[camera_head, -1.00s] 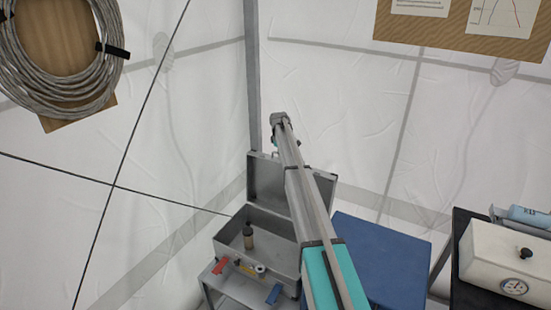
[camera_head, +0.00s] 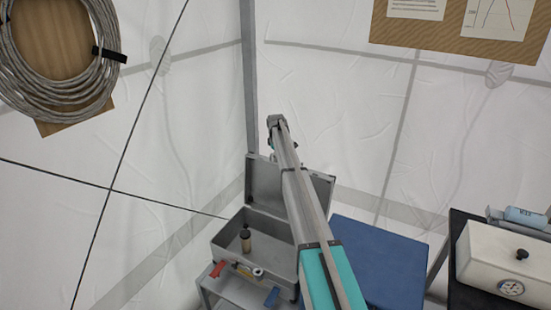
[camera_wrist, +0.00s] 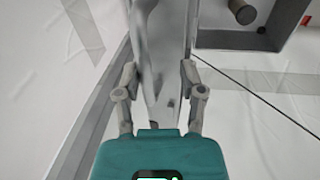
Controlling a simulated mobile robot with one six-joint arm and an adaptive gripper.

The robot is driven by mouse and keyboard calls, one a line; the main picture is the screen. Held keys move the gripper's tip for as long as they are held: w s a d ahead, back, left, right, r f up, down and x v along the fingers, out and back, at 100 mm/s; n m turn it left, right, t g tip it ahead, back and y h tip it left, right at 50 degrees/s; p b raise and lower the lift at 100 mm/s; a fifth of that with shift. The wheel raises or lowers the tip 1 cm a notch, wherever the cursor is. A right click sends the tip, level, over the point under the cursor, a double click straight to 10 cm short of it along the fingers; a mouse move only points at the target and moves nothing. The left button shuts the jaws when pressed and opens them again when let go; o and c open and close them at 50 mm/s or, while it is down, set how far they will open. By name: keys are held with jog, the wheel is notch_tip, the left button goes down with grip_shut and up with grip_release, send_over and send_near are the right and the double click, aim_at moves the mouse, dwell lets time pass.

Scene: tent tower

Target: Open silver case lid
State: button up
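The silver case (camera_head: 255,262) stands with its lid (camera_head: 319,188) raised at the back, upright behind the box. My arm crosses in front of part of the lid. My gripper (camera_head: 277,121) shows above the lid's top edge in the head view, seen small and from behind. In the wrist view the gripper fingers (camera_wrist: 158,72) are spread apart. A grey surface, apparently the lid edge, runs between them, and I cannot tell whether they touch it. The case interior (camera_wrist: 228,34) shows at the upper right of the wrist view.
A dark bottle (camera_head: 245,238) stands inside the case. A tent pole (camera_head: 249,90) rises behind.

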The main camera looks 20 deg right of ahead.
jog(key=w+d+r+p, duration=0.2)
jog(key=r+p, duration=0.5)
jog(key=w+d+r+p, duration=0.1)
jog(key=r+p, duration=0.6)
jog(key=shift+w+d+r, duration=0.35)
jog(key=shift+w, duration=0.05)
dwell(1.4)
dwell(0.5)
jog(key=s+a+f+m+b, duration=0.3)
jog(key=s+a, duration=0.3)
jog(key=s, duration=1.3)
jog(key=s+a+f+m+b, duration=0.3)
jog(key=s+a, duration=0.4)
jog(key=s, duration=1.3)
jog(key=s+a+f+m+b, duration=0.2)
jog(key=s+a, duration=0.4)
jog(key=s, duration=1.4)
jog(key=shift+a+f+m+g+y+b, duration=0.3)
jog(key=shift+f+m+g+y+b, duration=0.1)
jog(key=shift+f+m, duration=0.2)
